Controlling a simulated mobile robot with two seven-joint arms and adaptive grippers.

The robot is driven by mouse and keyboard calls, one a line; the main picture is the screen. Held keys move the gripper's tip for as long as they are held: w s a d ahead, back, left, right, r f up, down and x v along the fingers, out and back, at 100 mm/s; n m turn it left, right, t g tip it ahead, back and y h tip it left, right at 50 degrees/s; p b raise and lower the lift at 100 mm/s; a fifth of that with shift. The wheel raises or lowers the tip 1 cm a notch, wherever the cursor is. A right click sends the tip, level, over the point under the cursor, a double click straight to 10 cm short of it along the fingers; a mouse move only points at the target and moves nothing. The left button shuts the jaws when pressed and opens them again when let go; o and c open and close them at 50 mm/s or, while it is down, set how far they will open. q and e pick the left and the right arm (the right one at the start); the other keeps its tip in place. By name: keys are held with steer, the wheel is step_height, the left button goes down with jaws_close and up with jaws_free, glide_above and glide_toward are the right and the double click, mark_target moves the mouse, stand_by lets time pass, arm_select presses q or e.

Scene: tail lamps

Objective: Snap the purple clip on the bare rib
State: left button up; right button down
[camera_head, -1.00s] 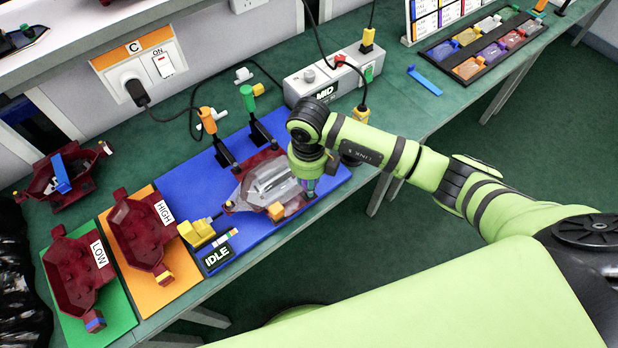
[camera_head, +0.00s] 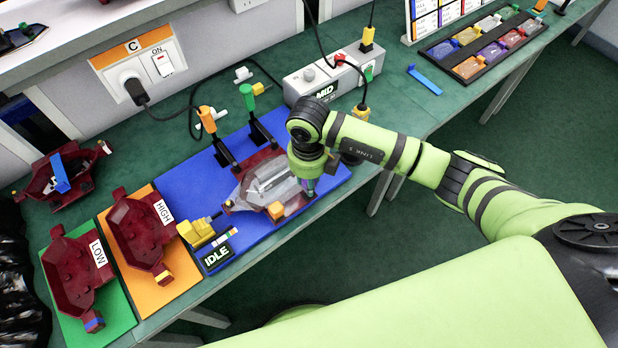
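A dark red tail lamp housing with a clear lens (camera_head: 268,184) lies on the blue mat (camera_head: 217,178). An orange clip (camera_head: 277,211) sits on its near edge. My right gripper (camera_head: 309,186) points down at the right end of this lamp, with the wrist just above it. A small purple piece, which looks like the purple clip (camera_head: 310,184), shows right under the wrist. The fingers are mostly hidden, so I cannot tell whether they grip it. The bare rib cannot be made out; the wrist covers the lamp's right end. My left gripper is out of view.
Toggle clamps with orange (camera_head: 206,117) and green (camera_head: 247,92) handles stand behind the lamp. A yellow block (camera_head: 196,232) is at its left. Red housings lie on the orange (camera_head: 186,288) and green (camera_head: 117,312) mats. A grey control box (camera_head: 318,82) stands behind.

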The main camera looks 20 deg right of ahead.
steer(key=shift+f+b, duration=1.2)
steer(key=shift+f, duration=0.25)
steer(key=shift+s+d+f+b, duration=0.1)
steer(key=shift+d+f+b, duration=0.05)
steer(key=shift+f+b, duration=0.15)
steer(key=shift+r, duration=0.2)
stand_by(0.3)
steer(key=shift+r+p, duration=0.45)
steer(key=shift+r, duration=0.05)
stand_by(0.6)
steer(key=shift+b, duration=0.5)
stand_by(0.6)
steer(key=shift+f, duration=0.15)
